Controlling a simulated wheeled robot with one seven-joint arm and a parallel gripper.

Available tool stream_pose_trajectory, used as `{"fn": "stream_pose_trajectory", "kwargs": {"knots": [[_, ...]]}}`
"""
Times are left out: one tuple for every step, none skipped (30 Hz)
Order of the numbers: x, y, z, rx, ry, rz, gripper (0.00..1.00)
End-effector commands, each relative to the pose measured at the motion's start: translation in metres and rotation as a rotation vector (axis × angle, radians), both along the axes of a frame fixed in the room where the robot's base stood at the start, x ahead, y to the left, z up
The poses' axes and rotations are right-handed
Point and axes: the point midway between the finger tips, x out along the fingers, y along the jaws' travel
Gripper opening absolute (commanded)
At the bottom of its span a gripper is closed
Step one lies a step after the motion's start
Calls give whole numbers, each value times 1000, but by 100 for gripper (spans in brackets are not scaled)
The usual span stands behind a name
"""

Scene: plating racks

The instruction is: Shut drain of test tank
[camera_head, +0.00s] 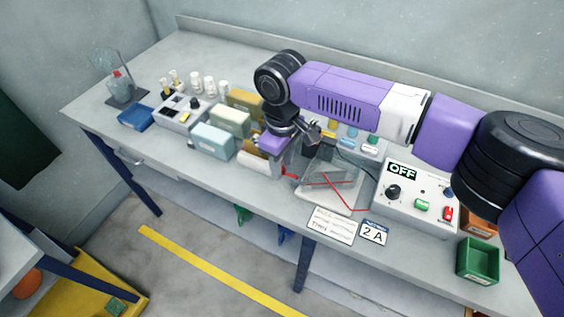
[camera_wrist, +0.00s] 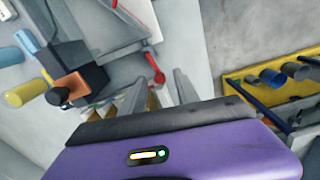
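The test tank (camera_head: 330,172) appears to be the clear, box-like vessel on the bench, left of the control box; my arm partly hides it. A small red part (camera_head: 290,176) shows at its left front, near my gripper. A red, lever-like piece (camera_wrist: 154,68) also shows in the wrist view, just beyond the fingers. I cannot tell for sure whether it is the drain handle or a clip. My gripper (camera_head: 283,160) points down beside the tank's left side.
A control box (camera_head: 415,205) reading OFF stands right of the tank, with a red lead running toward it. A card marked 2A (camera_head: 373,233) lies at the front edge. A green bin (camera_head: 478,260) is at the right.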

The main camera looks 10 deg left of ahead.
Motion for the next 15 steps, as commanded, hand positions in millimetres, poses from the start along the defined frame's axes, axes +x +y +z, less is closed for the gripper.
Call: {"fn": "stream_pose_trajectory", "kwargs": {"knots": [[0, 0, -3, -1, 0, 0, 37], [0, 0, -5, -1, 0, 0, 37], [0, 0, -6, 0, 0, 0, 37], [0, 0, -7, 0, 0, 0, 37], [0, 0, -8, 0, 0, 0, 37], [0, 0, -8, 1, 0, 0, 37], [0, 0, -8, 1, 0, 0, 37], [0, 0, -8, 1, 0, 0, 37], [0, 0, -8, 1, 0, 0, 37], [0, 0, -8, 1, 0, 0, 37], [0, 0, -8, 1, 0, 0, 37], [0, 0, -8, 1, 0, 0, 31], [0, 0, -8, 1, 0, 0, 26], [0, 0, -8, 1, 0, 0, 20], [0, 0, -8, 1, 0, 0, 12]]}}
